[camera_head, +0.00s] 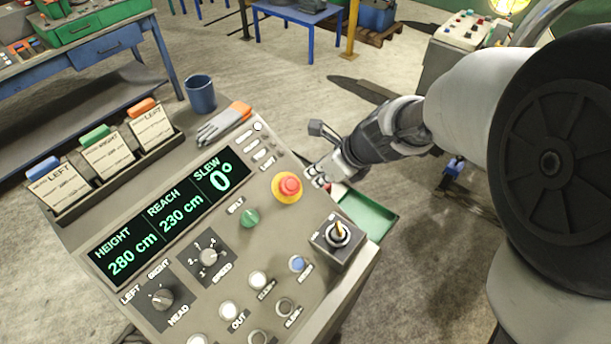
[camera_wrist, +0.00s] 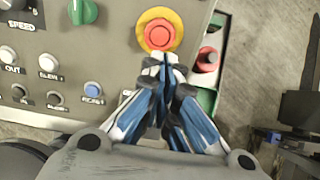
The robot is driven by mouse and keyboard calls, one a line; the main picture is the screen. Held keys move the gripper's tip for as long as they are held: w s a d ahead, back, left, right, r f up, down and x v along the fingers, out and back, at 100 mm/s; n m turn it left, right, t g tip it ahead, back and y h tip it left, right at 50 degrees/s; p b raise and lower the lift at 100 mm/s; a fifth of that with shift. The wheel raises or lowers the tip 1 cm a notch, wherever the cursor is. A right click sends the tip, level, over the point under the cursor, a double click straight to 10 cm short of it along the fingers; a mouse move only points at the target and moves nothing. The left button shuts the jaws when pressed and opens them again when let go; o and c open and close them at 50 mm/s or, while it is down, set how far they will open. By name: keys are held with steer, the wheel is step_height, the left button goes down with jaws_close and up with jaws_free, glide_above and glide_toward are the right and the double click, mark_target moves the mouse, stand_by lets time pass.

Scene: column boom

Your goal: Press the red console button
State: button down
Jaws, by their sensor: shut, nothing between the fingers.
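The red console button (camera_head: 289,185) is a round red cap on a yellow ring, on the right side of the sloped console panel (camera_head: 180,250). It also shows at the top centre of the wrist view (camera_wrist: 158,33). My gripper (camera_head: 318,177) reaches in from the right, just right of the button in the head view. In the wrist view its closed fingertips (camera_wrist: 165,62) point at the lower edge of the yellow ring. The fingers are together and empty. The gap in height between tips and panel is hard to judge.
A joystick box (camera_head: 338,238), a green knob (camera_head: 250,217) and several other buttons are close by on the panel. Gloves (camera_head: 224,122) and a blue mug (camera_head: 201,93) lie farther back.

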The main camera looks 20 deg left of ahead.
steer(key=p+v, duration=0.1)
steer(key=v, duration=0.3)
stand_by(0.4)
steer(key=s+d+r+n+t+h+b, duration=0.1)
steer(key=s+d+n+h+b, duration=0.1)
steer(key=s+d+n, duration=0.4)
steer(key=s+d+r+n+t+h+b, duration=0.1)
steer(key=s+d+n, duration=0.5)
steer(key=d, duration=0.6)
steer(key=s+d+r+n+h+b, duration=0.1)
steer(key=s+d+n+h+b, duration=0.2)
steer(key=s+d+n, duration=0.3)
steer(key=d+n, duration=0.3)
steer(key=d, duration=0.1)
steer(key=shift+s+r+t+b, duration=0.2)
steer(key=shift+r+t+b, duration=0.1)
steer(key=shift+t+b, duration=0.1)
